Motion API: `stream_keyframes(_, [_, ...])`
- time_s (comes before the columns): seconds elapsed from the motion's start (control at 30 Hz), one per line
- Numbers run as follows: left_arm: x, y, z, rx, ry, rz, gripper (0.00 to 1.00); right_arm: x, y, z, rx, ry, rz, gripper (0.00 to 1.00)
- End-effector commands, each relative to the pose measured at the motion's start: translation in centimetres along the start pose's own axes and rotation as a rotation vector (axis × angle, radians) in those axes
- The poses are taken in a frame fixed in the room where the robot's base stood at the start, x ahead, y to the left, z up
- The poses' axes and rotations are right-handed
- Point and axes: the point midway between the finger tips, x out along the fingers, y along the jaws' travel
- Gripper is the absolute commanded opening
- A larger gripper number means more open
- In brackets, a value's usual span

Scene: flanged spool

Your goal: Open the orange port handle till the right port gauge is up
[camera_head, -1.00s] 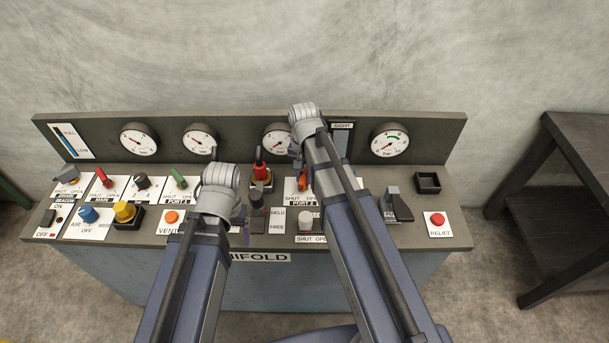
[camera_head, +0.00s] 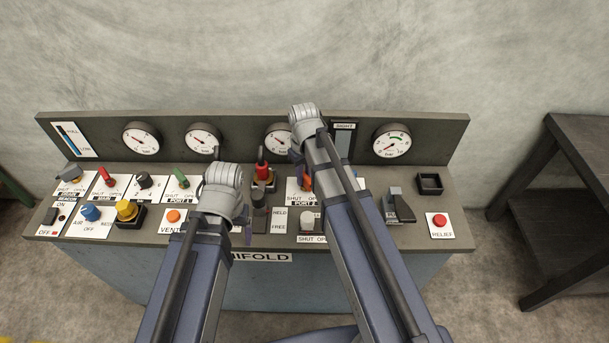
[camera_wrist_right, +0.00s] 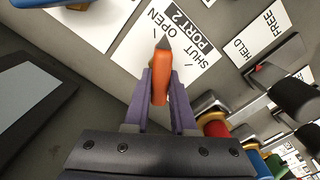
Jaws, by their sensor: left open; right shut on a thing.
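The orange port handle (camera_wrist_right: 161,80) stands on the PORT 2 plate (camera_wrist_right: 185,50) in the right wrist view; its dark tip points near the OPEN mark. My right gripper (camera_wrist_right: 160,98) is shut on it, purple fingers on both sides. In the head view the handle (camera_head: 308,183) is mostly behind my right arm. The gauge at the far right (camera_head: 391,141) has its needle pointing lower left. Another gauge (camera_head: 275,141) is partly covered by my right wrist; I cannot tell which is the right port gauge. My left gripper (camera_head: 247,232), mostly hidden by its wrist, is open over the panel.
A red-collared lever (camera_head: 263,172) stands close left of my right gripper. A black lever block (camera_head: 399,206) and red RELIEF button (camera_head: 439,220) are to the right. A green port handle (camera_head: 181,180) and yellow knob (camera_head: 126,209) are left. A dark table (camera_head: 565,150) stands apart at right.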

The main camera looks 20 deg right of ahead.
Motion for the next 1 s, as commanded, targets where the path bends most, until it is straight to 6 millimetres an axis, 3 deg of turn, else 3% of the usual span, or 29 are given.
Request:
stream_keyframes(0.37, [0.01, 0.00, 0.00, 0.000, 0.000, 0.000, 0.81, 0.01, -0.12, 0.03, -0.145, 0.000, 0.000, 0.00])
stream_keyframes(0.93, [0.01, 0.00, 0.00, 0.000, 0.000, 0.000, 0.81, 0.01, -0.14, 0.03, -0.169, 0.000, -0.001, 0.00])
stream_keyframes(0.97, [0.01, 0.00, 0.00, 0.000, 0.000, 0.000, 0.81, 0.01, -0.14, 0.03, -0.169, 0.000, -0.001, 0.27])
stream_keyframes(1.0, [0.01, 0.00, 0.00, 0.000, 0.000, 0.000, 0.81, 0.01, -0.14, 0.03, -0.169, 0.000, -0.001, 0.32])
